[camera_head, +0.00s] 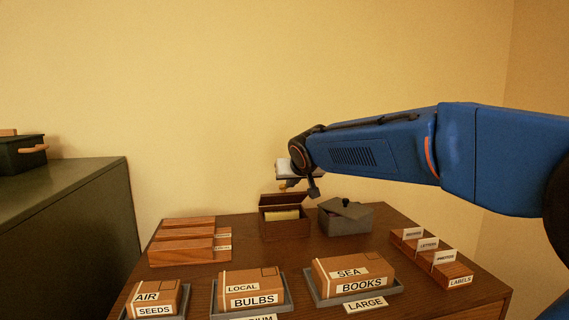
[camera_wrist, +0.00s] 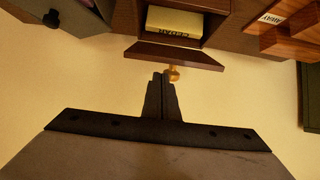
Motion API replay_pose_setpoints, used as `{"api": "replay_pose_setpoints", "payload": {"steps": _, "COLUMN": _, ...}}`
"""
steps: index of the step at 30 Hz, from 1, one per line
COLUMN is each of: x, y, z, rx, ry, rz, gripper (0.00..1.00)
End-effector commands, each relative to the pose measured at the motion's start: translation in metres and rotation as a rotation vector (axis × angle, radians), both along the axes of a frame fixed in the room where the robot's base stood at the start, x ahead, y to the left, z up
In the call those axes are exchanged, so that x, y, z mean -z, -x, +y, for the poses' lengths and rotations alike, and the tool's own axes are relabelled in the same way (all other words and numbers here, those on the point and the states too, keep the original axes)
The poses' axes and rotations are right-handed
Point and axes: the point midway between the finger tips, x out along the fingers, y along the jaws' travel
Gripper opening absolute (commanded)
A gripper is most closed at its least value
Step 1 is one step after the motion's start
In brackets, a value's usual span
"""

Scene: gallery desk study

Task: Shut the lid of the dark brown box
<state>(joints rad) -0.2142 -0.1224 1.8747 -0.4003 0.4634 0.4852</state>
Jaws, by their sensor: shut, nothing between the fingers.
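The dark brown box (camera_head: 286,226) stands at the back middle of the desk. Its lid (camera_head: 286,199) is raised at the back, and the inside is open to view. A pale yellow block (camera_wrist: 174,22) with printed letters lies inside. In the wrist view the lid (camera_wrist: 174,55) is seen nearly edge-on, with a small brass-coloured knob (camera_wrist: 172,73) on its outer side. My gripper (camera_wrist: 162,76) is shut and empty behind the lid, its tips beside the knob. I cannot tell whether they touch it. In the head view the fingers are hard to make out.
A grey box (camera_head: 345,222) with a dark-knobbed lid stands close to the right of the brown box. Wooden blocks (camera_head: 185,242) lie to the left. Labelled boxes in trays (camera_head: 362,292) line the front, and a label rack (camera_head: 432,258) is at right. The wall is close behind.

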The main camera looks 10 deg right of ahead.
Motion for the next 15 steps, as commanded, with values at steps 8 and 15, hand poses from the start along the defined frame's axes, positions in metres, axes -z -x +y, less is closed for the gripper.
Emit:
{"api": "replay_pose_setpoints", "payload": {"steps": 8, "x": 0.031, "y": 0.026, "z": 0.0, "rx": -0.001, "ry": 0.003, "rz": 0.006, "gripper": 0.0}}
{"api": "replay_pose_setpoints", "payload": {"steps": 15, "x": 0.057, "y": 0.041, "z": 0.0, "rx": 0.0, "ry": 0.002, "rz": 0.006, "gripper": 0.0}}
